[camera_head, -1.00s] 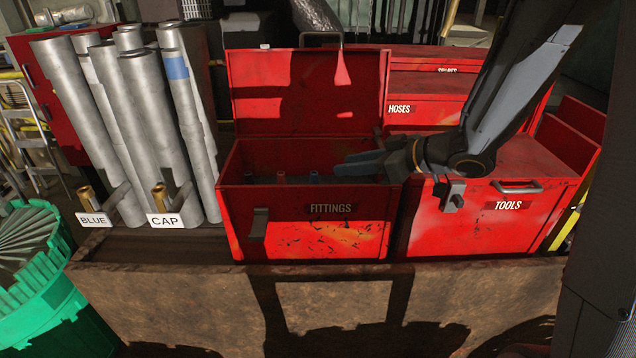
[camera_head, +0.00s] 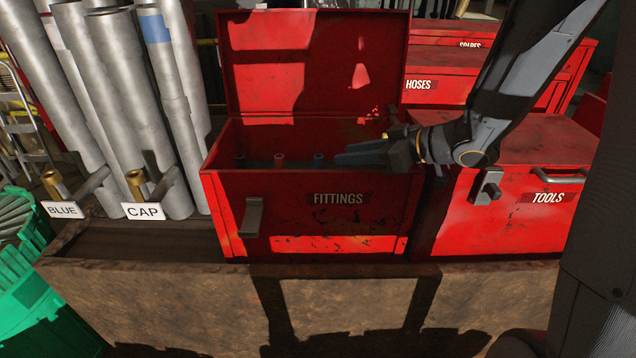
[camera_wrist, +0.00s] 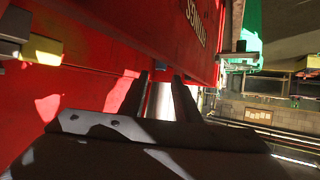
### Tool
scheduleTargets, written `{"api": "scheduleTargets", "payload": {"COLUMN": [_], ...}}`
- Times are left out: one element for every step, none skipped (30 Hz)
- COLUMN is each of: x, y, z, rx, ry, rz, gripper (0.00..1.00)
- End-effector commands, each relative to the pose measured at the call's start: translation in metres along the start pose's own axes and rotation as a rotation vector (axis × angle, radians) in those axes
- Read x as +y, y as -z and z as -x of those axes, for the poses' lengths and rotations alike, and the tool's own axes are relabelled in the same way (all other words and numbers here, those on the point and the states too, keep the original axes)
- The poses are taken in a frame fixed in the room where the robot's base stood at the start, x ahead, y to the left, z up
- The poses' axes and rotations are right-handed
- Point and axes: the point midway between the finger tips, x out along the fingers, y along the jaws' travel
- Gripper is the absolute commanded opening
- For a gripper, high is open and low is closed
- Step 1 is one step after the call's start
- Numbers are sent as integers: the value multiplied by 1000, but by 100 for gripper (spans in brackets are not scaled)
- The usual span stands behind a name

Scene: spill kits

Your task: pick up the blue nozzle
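The blue nozzle (camera_head: 318,160) stands upright inside the open red FITTINGS box (camera_head: 285,213), toward its right side; its lower part is hidden by the front wall. A red nozzle (camera_head: 279,160) and a dark one (camera_head: 240,161) stand in a row to its left. My gripper (camera_head: 340,157) reaches over the right part of the box and points left, its tips just right of the blue nozzle. In the wrist view its two fingers (camera_wrist: 160,80) are apart with a gap between them.
The raised lid (camera_head: 311,70) stands behind the box. The TOOLS box (camera_head: 530,215) is on the right under my arm, and the HOSES box (camera_head: 435,90) is behind. Metal tubes and the BLUE (camera_head: 62,210) and CAP (camera_head: 142,211) signs are on the left.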

Motion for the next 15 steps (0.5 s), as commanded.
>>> {"api": "scheduleTargets", "payload": {"x": [1,1,0,0,1,1,0,0,0,0,-1,-1,-2,-3,-4], "y": [-2,-3,-2,-2,-2,-2,-2,-2,-2,-1,-1,0,1,1,2], "z": [-4,-5,-9,-11,-14,-18,-21,-24,-28,-30,-33,-38,-42,-47,-53], "rx": [0,0,0,0,0,0,0,0,0,0,0,0,0,-1,-1], "ry": [0,1,1,1,1,0,1,0,0,0,1,1,2,2,3], "rz": [0,0,0,-1,-1,-1,0,-1,-1,-2,-2,-2,-1,-1,-1], "gripper": [30,30,30,30,30,30,30,30,30,30,30,30,30,30,30]}}
